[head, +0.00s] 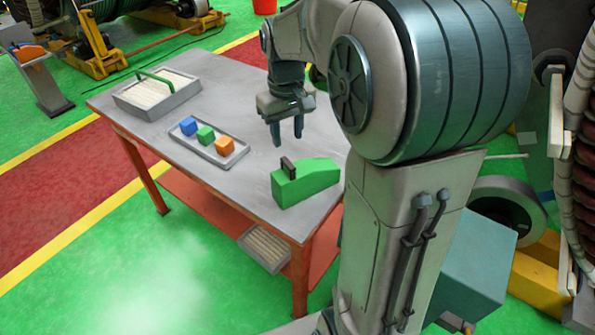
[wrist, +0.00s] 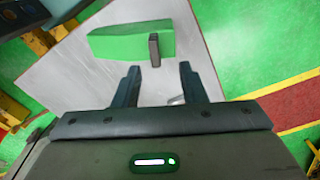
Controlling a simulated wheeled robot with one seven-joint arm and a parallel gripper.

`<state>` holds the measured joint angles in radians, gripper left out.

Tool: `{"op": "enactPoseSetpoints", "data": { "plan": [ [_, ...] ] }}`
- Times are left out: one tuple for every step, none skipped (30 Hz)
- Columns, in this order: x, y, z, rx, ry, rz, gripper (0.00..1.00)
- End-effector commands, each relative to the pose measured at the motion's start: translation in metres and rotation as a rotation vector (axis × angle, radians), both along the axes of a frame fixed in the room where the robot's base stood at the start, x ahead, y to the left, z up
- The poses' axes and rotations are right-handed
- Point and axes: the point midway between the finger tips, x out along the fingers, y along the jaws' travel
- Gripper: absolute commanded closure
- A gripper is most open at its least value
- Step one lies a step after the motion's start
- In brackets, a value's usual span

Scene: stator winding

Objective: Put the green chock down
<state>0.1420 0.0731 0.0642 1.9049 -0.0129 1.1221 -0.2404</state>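The green chock (head: 306,182) sits on the grey table (head: 250,192) near its front right corner, with its black handle (head: 288,168) upright at its left end. It also shows in the wrist view (wrist: 130,40), beyond the fingertips, with the handle (wrist: 154,50) standing near its right end. My gripper (head: 287,137) is above the table, behind the chock and apart from it. In the wrist view its two fingers (wrist: 158,72) are spread with nothing between them.
A grey tray (head: 240,158) with blue, green and orange blocks lies left of the chock. A box with a green handle (head: 157,92) stands at the table's far left. Bare tabletop lies between the tray and the chock. A lower shelf (head: 205,195) holds another box.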

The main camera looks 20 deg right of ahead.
Motion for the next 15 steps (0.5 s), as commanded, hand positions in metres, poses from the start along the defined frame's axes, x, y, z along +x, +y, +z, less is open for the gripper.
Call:
{"op": "enactPoseSetpoints", "data": {
  "plan": [
    [-0.017,0.005,0.006,-0.004,-0.023,-0.008,0.62],
    [-0.027,0.008,0.008,-0.005,-0.038,-0.017,0.62],
    [-0.040,0.011,0.010,-0.006,-0.055,-0.027,0.62],
    [-0.050,0.013,0.011,-0.006,-0.069,-0.037,0.62],
    [-0.060,0.015,0.012,-0.007,-0.083,-0.045,0.62],
    [-0.074,0.018,0.012,-0.005,-0.101,-0.057,0.62],
    [-0.083,0.020,0.012,-0.003,-0.115,-0.066,0.62],
    [-0.093,0.022,0.011,-0.002,-0.127,-0.074,0.62],
    [-0.106,0.024,0.009,0.000,-0.145,-0.086,0.62],
    [-0.116,0.026,0.008,0.003,-0.158,-0.092,0.62],
    [-0.125,0.028,0.006,0.006,-0.170,-0.101,0.62],
    [-0.135,0.029,0.003,0.010,-0.187,-0.111,0.62],
    [-0.143,0.030,0.001,0.013,-0.196,-0.119,0.62],
    [-0.150,0.031,-0.001,0.017,-0.206,-0.125,0.62],
    [-0.158,0.032,-0.004,0.022,-0.219,-0.132,0.62]
  ]
}}
